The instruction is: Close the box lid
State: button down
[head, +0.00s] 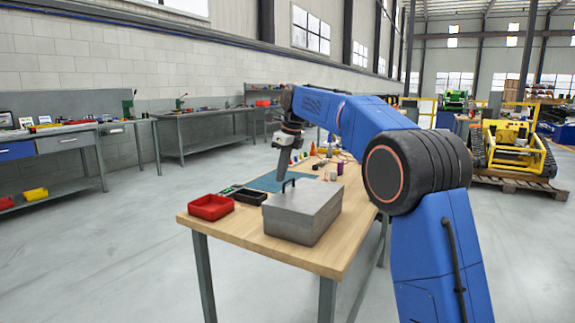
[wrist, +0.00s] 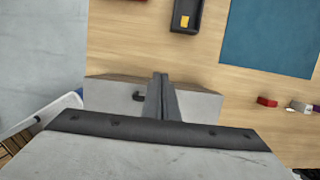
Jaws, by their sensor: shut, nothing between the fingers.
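The grey metal box (head: 290,226) stands near the front edge of the wooden table. Its lid (head: 308,195) looks down on the box, flat or nearly so; I cannot tell whether a small gap is left. My gripper body hides the rest of the box.
A red bin (head: 210,207) and a black tray (head: 250,196) stand left of the box. The tray also shows in the wrist view (wrist: 187,16) with a yellow item in it. A blue mat (head: 262,183) and several small objects lie behind. Bare table shows around the box.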

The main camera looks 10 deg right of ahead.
jog(key=shift+x, duration=1.5)
jog(key=shift+w+a, duration=0.15)
jog(key=shift+r, duration=0.15)
